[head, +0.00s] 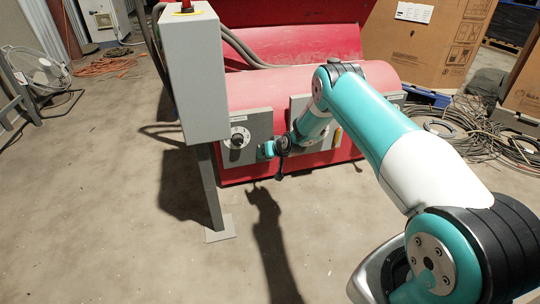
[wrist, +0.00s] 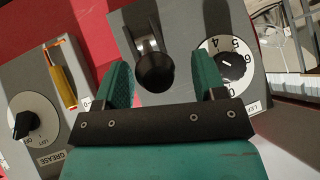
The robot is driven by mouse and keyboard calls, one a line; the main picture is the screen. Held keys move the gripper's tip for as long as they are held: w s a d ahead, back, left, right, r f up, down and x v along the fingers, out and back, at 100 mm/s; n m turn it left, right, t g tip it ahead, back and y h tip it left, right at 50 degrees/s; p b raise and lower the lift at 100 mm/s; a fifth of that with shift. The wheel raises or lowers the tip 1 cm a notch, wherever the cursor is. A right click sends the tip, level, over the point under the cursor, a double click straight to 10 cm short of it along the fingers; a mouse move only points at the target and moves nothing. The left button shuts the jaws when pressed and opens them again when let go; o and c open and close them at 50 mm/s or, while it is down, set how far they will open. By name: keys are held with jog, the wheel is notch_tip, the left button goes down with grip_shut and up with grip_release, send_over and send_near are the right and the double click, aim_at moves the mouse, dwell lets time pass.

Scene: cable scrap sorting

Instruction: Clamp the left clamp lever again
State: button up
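In the wrist view a lever with a round black knob (wrist: 155,72) and a dark shank stands on a grey panel; I take it to be the left clamp lever. My gripper (wrist: 161,80) has its two green fingers apart, one on each side of the knob. A gap shows between the knob and each finger, so the gripper is open and holds nothing. A white numbered dial (wrist: 229,62) with a black pointer is right of the lever, beside a partly cut-off label beginning "LEF". In the head view my arm reaches to the machine's front, and the lever cannot be made out.
A grease selector dial (wrist: 30,122) and a yellow-orange handle (wrist: 64,87) are left in the wrist view. In the head view, a grey control box (head: 190,75) on a post stands close left of my arm.

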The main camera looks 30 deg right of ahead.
jog(key=shift+s+f, duration=0.15)
jog(key=shift+f, duration=0.05)
jog(key=p+v, duration=0.7)
jog(key=v, duration=1)
jog(key=shift+r+p, duration=0.25)
jog(key=shift+p, duration=0.15)
